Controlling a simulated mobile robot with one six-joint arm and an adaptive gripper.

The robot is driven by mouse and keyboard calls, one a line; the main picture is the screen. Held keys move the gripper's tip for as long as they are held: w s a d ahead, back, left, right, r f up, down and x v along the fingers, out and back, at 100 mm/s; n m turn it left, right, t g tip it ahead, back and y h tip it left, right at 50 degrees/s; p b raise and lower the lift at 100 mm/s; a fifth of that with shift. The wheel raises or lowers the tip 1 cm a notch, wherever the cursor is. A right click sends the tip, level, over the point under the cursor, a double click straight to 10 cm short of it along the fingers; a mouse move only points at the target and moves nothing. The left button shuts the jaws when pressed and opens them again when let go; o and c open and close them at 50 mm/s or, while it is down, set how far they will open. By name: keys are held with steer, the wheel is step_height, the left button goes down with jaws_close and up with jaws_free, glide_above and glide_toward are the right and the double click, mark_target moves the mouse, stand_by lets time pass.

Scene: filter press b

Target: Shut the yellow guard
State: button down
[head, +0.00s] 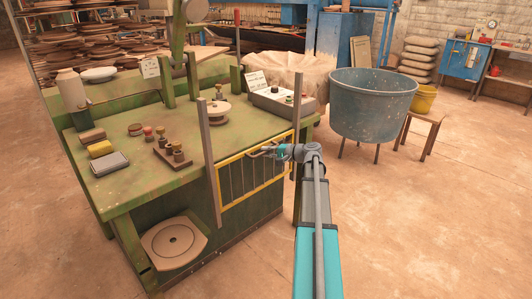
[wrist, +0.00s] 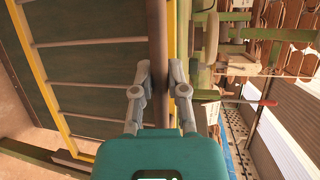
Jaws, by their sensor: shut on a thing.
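The yellow guard (head: 249,194) is a barred panel with a yellow frame. It hangs low at the front of the green press bench, between two upright grey posts, mostly below the bench top. In the wrist view its yellow frame (wrist: 40,85) and grey bars fill the left side. My gripper (head: 264,152) is at the guard's upper edge, near the right post. In the wrist view my gripper (wrist: 160,75) is shut on a dark round bar (wrist: 157,35), which runs along the guard's yellow edge and looks like its handle. The fingertips press it from both sides.
The left post (head: 209,165) and right post (head: 297,125) flank the guard. The bench (head: 105,190) carries a control box (head: 275,101), a sponge (head: 100,149) and small parts. A blue tub (head: 372,105) stands behind at right. The floor at right is clear.

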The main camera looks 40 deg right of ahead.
step_height(320, 180, up, 24)
steer(key=p, duration=2.4)
steer(key=shift+d+r, duration=0.15)
steer(key=shift+r, duration=0.05)
steer(key=shift+w, duration=0.15)
steer(key=c, duration=0.8)
jaws_free()
steer(key=shift+r, duration=0.1)
steer(key=shift+o, duration=0.8)
steer(key=shift+s, duration=0.3)
